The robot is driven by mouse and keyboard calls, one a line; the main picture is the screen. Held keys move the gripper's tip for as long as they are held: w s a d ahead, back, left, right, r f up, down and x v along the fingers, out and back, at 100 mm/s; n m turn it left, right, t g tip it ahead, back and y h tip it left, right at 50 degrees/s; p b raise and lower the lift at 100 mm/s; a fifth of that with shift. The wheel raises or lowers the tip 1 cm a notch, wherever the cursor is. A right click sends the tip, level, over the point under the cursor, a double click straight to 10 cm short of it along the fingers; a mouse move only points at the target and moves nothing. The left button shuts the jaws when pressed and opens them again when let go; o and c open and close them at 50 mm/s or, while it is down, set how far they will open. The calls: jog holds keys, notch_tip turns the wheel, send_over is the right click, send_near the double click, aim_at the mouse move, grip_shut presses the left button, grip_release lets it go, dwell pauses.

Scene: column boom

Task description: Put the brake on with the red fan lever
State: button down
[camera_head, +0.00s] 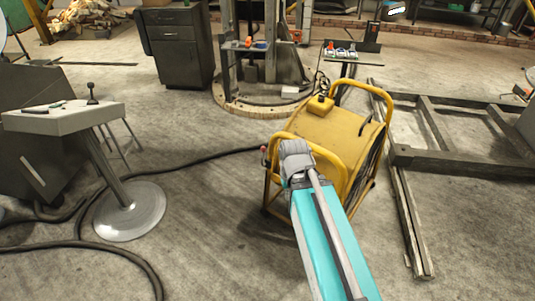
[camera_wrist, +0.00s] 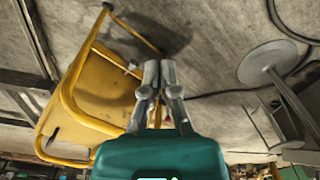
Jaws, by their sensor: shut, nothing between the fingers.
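The yellow drum fan (camera_head: 330,128) stands on the concrete floor in the middle of the head view, inside a yellow tube frame. A small red knob (camera_head: 264,150), which looks like the lever, shows at the fan's left side, just left of my arm's grey joint. My arm hides part of the fan in the head view.
A round-footed control stand (camera_head: 62,118) with a joystick is at the left. It also shows in the wrist view (camera_wrist: 272,63). A black cable (camera_head: 205,160) runs over the floor to the fan. Wooden beams (camera_head: 407,225) lie at the right. Open floor lies between stand and fan.

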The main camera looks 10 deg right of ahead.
jog(key=shift+w+f, duration=0.1)
jog(key=shift+f, duration=0.05)
jog(key=w+a+f+m+t+y+b, duration=0.25)
jog(key=w+f+t+y+b, duration=0.45)
jog(key=w+f+b, duration=1.25)
jog(key=w+d+f+m+t+y+b, duration=0.3)
jog(key=w+d+m+t+b, duration=0.5)
jog(key=b, duration=1.4)
jog(key=w+d, duration=0.3)
jog(key=w, duration=0.3)
jog(key=shift+d+f+m+b, duration=0.25)
jog(key=shift+f+m+b, duration=0.1)
jog(key=shift+f, duration=0.05)
